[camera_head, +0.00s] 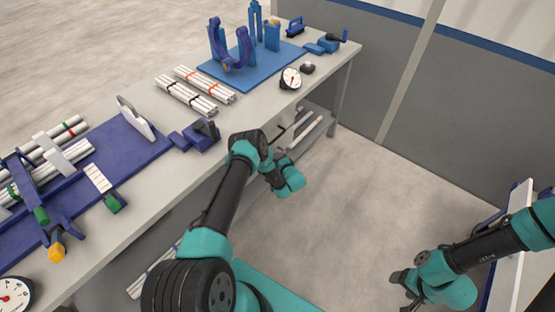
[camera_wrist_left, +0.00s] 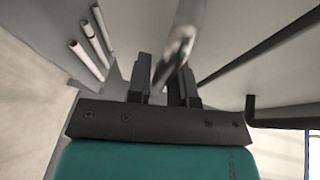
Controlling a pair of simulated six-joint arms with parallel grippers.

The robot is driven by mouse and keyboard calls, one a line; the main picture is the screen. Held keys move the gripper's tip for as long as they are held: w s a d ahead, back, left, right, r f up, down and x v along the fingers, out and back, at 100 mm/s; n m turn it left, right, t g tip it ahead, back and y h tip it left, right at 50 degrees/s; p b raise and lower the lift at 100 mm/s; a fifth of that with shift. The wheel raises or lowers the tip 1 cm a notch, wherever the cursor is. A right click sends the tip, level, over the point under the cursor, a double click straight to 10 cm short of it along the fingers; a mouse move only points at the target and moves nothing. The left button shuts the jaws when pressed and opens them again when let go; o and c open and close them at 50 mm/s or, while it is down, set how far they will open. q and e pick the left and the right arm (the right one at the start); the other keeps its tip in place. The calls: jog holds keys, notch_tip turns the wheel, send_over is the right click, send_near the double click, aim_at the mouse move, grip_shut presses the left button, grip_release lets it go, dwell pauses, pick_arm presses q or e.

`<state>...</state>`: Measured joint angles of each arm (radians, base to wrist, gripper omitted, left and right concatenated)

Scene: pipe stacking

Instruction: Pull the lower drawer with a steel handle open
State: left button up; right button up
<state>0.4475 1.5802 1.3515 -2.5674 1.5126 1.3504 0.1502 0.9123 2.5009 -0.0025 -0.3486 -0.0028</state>
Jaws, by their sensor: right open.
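The steel handle (camera_wrist_left: 180,50) is a shiny, blurred bar in the left wrist view. It runs between the two dark fingers of my left gripper (camera_wrist_left: 161,82), which sit close on both sides of it with hardly any gap. A grey panel (camera_wrist_left: 255,35) lies beside it. In the head view my left arm reaches down to the bench's front side, and its fingers are hidden there. The drawer fronts and how far any drawer is out cannot be made out. My right gripper (camera_head: 402,290) is open and empty above the floor at the lower right.
The grey workbench (camera_head: 120,230) carries pipe bundles (camera_head: 195,92), a blue fixture board (camera_head: 215,68) and a dial gauge (camera_head: 290,78). White pipes (camera_head: 305,130) lie on a low shelf under it; white pipes (camera_wrist_left: 85,60) also show in the wrist view. The floor (camera_head: 350,210) before the bench is clear.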

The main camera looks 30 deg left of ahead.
pick_arm(q)
grip_shut()
jog(key=shift+d, duration=0.1)
